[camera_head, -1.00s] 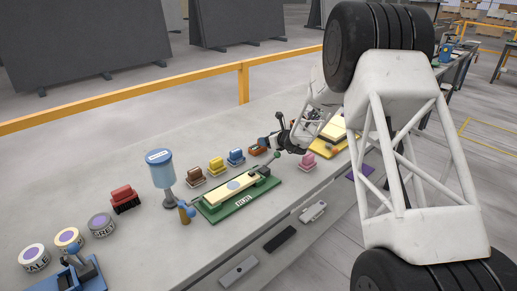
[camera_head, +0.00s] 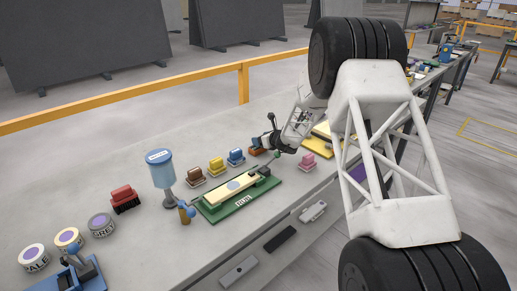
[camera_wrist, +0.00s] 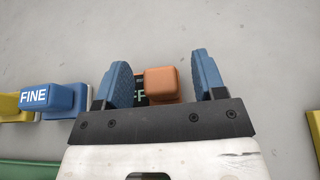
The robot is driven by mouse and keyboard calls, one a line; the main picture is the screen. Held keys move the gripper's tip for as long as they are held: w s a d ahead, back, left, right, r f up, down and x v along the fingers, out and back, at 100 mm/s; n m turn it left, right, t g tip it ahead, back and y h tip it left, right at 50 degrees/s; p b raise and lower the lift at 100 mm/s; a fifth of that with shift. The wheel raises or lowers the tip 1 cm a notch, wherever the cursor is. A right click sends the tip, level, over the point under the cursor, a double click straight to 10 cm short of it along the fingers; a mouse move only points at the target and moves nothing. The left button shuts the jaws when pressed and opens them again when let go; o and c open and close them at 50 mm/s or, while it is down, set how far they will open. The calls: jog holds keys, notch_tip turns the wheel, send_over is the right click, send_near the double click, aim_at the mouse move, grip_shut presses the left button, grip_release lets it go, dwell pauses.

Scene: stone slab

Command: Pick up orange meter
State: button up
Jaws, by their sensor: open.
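The orange meter (camera_wrist: 161,84) is a small block with rounded edges in the wrist view, with a dark lettered part beside and below it. In the head view the orange meter (camera_head: 256,151) sits on the slab at the end of a row of coloured blocks, partly hidden by my gripper. My gripper (camera_wrist: 160,62) is open, with one blue finger on each side of the orange block. The block looks nearer the left finger, and I see no firm contact. In the head view my gripper (camera_head: 268,142) is right at the meter.
A blue block marked FINE (camera_wrist: 52,99) lies left of the fingers. A green-based device (camera_head: 240,203) lies in front. The slab behind the meter is clear.

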jog(key=shift+c, duration=0.3)
jog(key=c, duration=1)
jog(key=shift+r, duration=0.1)
jog(key=shift+r, duration=4.9)
